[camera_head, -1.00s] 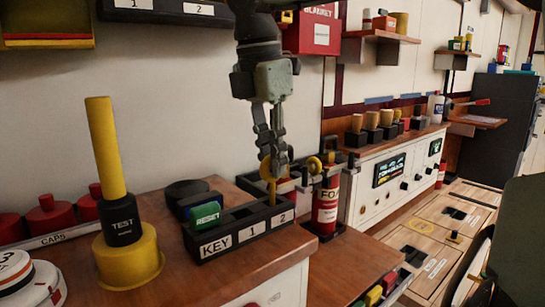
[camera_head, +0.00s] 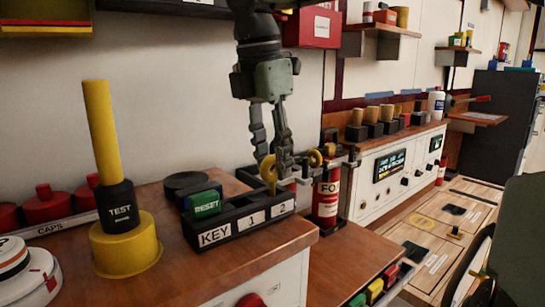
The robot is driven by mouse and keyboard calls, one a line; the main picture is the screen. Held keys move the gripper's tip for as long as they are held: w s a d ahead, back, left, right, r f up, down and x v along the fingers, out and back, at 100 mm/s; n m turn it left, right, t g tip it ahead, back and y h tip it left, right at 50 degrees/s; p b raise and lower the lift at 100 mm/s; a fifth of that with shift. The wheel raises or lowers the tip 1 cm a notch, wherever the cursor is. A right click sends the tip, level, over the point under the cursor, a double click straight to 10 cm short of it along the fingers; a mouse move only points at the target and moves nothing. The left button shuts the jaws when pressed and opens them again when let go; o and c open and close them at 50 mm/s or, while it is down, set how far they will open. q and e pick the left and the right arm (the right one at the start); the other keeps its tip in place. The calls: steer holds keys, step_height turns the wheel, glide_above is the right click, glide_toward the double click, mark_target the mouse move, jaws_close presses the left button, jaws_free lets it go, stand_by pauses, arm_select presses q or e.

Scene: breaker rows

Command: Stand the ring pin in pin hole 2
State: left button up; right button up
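The yellow ring pin (camera_head: 268,170) stands upright at the black block (camera_head: 232,228) labelled KEY, 1 and 2. Its ring is on top, and its lower end goes down behind the label 2; the hole itself is hidden. My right gripper (camera_head: 275,158) comes down from above over the pin. Its fingers are spread apart, with the tips close to the ring, one on each side. I cannot tell whether a fingertip still touches the ring. My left gripper is not in view.
A green RESET block (camera_head: 205,204) sits by the KEY label. A yellow TEST post (camera_head: 104,130) stands left. A red extinguisher (camera_head: 326,195) with another yellow ring (camera_head: 314,158) stands close right of the gripper. The wooden counter front (camera_head: 240,265) is clear.

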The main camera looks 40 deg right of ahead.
step_height(320, 180, up, 12)
steer(key=a, duration=0.1)
steer(key=shift+a, duration=0.4)
steer(key=shift+w+f, duration=0.1)
stand_by(0.6)
